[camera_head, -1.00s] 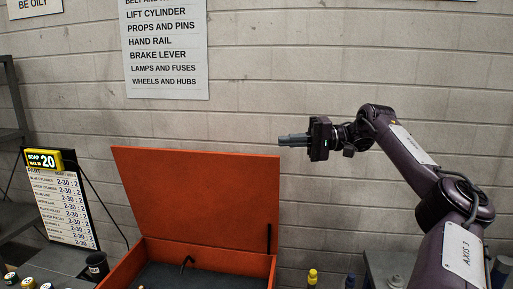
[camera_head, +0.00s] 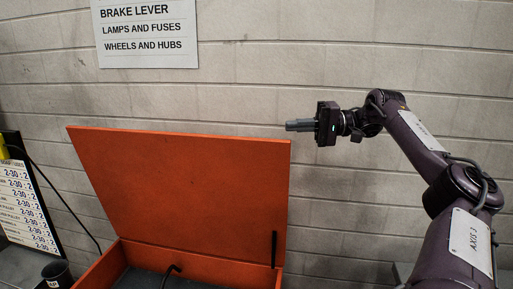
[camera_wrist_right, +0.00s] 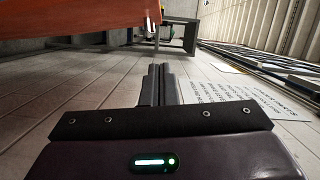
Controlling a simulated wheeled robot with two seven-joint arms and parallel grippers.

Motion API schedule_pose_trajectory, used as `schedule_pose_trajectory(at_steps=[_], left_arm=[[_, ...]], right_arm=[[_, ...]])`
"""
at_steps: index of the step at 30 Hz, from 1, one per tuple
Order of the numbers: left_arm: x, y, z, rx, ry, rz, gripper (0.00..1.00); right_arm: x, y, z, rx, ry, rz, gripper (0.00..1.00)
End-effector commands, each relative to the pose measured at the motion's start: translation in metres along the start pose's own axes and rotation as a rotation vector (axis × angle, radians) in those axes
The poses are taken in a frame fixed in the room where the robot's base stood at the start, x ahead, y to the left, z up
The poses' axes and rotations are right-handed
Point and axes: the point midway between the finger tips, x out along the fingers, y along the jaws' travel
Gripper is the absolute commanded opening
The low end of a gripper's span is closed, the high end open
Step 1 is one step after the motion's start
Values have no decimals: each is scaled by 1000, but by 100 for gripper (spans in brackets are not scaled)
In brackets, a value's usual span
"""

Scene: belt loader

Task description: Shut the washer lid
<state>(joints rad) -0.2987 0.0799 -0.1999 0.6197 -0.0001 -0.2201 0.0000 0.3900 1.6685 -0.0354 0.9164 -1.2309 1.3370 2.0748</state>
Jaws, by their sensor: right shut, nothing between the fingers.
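The washer lid (camera_head: 185,190) is an orange-red panel standing open, tilted up at the back of the washer box (camera_head: 105,268). A dark strut (camera_head: 274,249) shows at its right side. My right gripper (camera_head: 290,126) is shut and empty. In the head view it points left, just above the lid's upper right corner, with no clear contact. In the right wrist view, the shut fingers (camera_wrist_right: 159,70) lie side by side, with an orange-red panel (camera_wrist_right: 75,20) beyond them at upper left. My left gripper is not in view.
A block wall (camera_head: 330,50) stands behind, with a parts sign (camera_head: 150,32) on it. A price board (camera_head: 22,200) and a dark cup (camera_head: 57,273) are at the left. A dark bent rod (camera_head: 171,273) shows inside the box.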

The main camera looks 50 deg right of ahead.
Motion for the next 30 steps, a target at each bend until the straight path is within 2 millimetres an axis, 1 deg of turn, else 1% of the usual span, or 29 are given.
schedule_pose_trajectory(at_steps=[1, 3, 7, 10, 14, 16, 22, 23, 24, 30], left_arm=[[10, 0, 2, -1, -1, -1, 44], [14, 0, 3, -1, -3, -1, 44], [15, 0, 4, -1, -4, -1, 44], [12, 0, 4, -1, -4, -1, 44], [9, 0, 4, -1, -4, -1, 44], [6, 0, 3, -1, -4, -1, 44], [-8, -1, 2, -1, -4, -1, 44], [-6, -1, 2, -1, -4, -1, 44], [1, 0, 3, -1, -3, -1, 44], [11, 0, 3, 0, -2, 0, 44]], right_arm=[[0, 9, 2, -1, 0, 0, 0], [1, 14, 2, -1, 0, 0, 0], [6, 15, 3, 0, -1, -2, 0], [17, 13, 3, -1, -3, -7, 0], [42, 13, 3, -2, -5, -8, 0], [58, 12, 3, -2, -5, -9, 0], [102, 10, 3, 0, -5, -5, 0], [105, 12, 4, -1, -4, -4, 0], [105, 17, 8, 1, -3, -3, 0], [106, 17, 21, 0, -1, -2, 0]])
